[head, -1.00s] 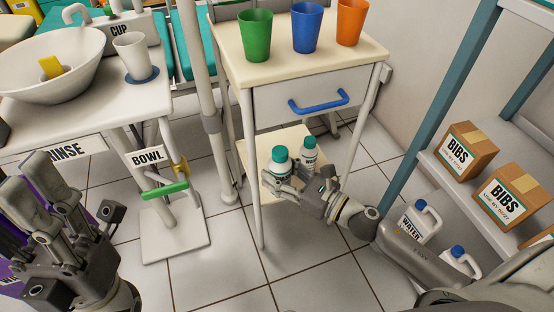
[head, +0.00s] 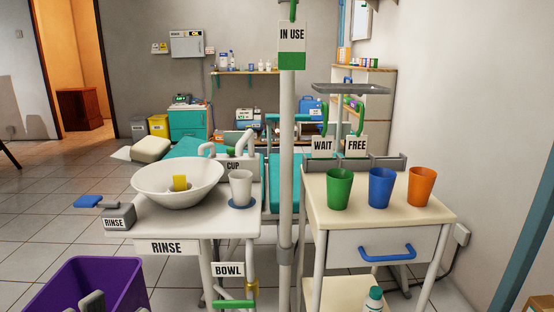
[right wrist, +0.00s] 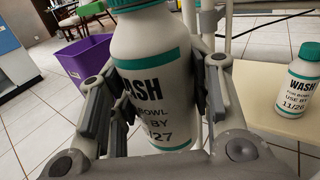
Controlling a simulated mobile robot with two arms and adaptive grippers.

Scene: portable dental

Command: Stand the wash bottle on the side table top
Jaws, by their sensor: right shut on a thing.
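The wash bottle (right wrist: 155,55), white with teal bands and cap, stands between the fingers of my right gripper (right wrist: 158,90), which is shut on it in the right wrist view. Its label reads WASH, with a date ending in 27. A second wash bottle, dated 11/26 (right wrist: 300,85), stands on the side table's lower shelf (right wrist: 265,115); a teal-capped bottle shows there in the head view (head: 374,300). The side table's cream top (head: 322,212) bears three cups. My right gripper is out of the head view. Only fingertips of my left gripper (head: 78,305) show at lower left.
Green (head: 339,188), blue (head: 382,187) and orange (head: 421,186) cups stand across the table top; its front left is bare. A grey rack with WAIT and FREE signs (head: 356,146) lines its back. A pole (head: 287,185) rises at its left. A purple bin (head: 95,285) is lower left.

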